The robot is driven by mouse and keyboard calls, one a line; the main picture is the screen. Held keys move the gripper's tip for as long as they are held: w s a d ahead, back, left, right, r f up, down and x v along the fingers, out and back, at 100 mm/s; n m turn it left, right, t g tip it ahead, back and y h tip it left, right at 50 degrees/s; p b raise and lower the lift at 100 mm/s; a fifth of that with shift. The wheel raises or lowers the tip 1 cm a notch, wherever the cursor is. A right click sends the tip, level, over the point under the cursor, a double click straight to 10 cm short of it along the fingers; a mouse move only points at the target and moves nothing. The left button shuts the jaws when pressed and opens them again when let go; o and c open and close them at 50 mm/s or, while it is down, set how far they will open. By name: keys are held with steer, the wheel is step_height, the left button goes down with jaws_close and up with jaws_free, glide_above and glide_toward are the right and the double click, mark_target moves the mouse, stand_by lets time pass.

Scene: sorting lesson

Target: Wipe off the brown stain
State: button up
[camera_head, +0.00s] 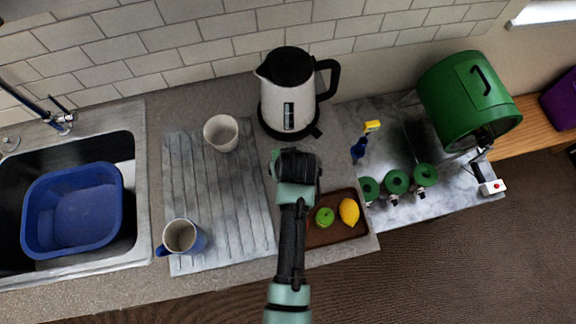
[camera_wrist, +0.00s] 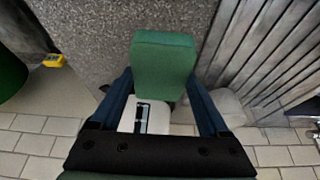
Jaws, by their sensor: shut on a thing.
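My gripper (camera_wrist: 163,82) is shut on a green sponge (camera_wrist: 164,60), which sits between its two blue fingers in the wrist view. In the head view my gripper (camera_head: 279,166) is over the counter, in front of the kettle and right of the ribbed drainboard. Only a small green edge of the sponge shows there. The speckled grey counter (camera_wrist: 95,30) lies beyond the sponge in the wrist view. I cannot make out a brown stain in either view; my arm and gripper hide part of the counter.
A white and black kettle (camera_head: 288,95) stands behind my gripper. A white cup (camera_head: 221,133) and a blue mug (camera_head: 184,238) stand on the drainboard (camera_head: 215,200). A brown tray (camera_head: 325,236) with fruit is right of my arm. A blue basin (camera_head: 73,210) sits in the sink.

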step_height(320, 180, up, 2)
steer(key=shift+a+r+p, duration=0.1)
steer(key=shift+a+p, duration=0.05)
steer(key=shift+p, duration=0.5)
steer(key=shift+r+p, duration=0.55)
steer(key=shift+r, duration=0.1)
steer(key=shift+f, duration=0.1)
